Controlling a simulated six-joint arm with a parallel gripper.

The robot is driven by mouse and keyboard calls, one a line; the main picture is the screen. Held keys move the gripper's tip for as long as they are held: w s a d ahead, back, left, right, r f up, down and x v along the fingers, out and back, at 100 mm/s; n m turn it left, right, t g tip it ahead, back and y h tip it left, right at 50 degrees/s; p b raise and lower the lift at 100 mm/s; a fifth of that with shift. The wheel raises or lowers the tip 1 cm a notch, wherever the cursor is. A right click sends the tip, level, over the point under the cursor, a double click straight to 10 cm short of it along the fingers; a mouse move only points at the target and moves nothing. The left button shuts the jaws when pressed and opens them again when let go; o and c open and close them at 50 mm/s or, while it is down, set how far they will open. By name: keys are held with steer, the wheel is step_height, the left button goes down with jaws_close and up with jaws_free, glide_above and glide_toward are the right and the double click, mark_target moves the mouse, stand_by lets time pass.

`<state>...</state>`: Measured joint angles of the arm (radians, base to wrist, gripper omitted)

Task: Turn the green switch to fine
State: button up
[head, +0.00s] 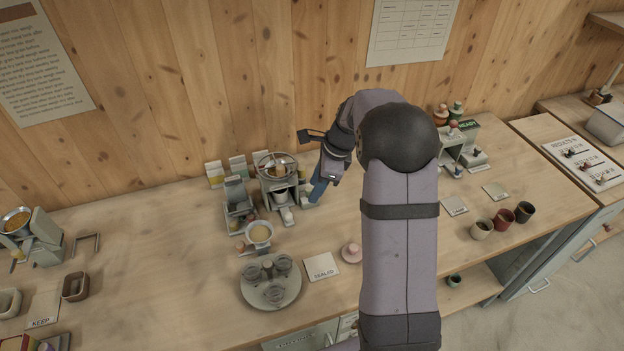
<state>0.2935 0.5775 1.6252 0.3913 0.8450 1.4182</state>
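A pale machine (281,191) with a metal bowl of grain on top stands at the back middle of the bench, against the wooden wall. My gripper (317,191) reaches down at its right side, with a blue finger close to the machine's lower right. I cannot tell whether it touches the machine, or whether the fingers are open or shut. I cannot make out a green switch or a "fine" mark; my gripper and arm may hide them. A dark green knob-like top (456,108) shows on a separate stand at the back right.
A grey hopper unit (237,197) and a bowl of pale meal (259,233) stand left of the machine. A round tray (270,299) with several dark cups and a "SEALED" card (321,266) lie in front. Three cups (503,219) stand right of my arm.

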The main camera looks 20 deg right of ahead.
mark_target(309, 189)
steer(key=w+d+m, duration=0.3)
steer(key=w+m, duration=0.1)
steer(key=m, duration=0.1)
steer(key=shift+t, duration=0.4)
steer(key=shift+p+x, duration=1.7)
steer(key=shift+x, duration=1.95)
steer(key=shift+w+a, duration=0.15)
steer(key=shift+c, duration=0.3)
jaws_close()
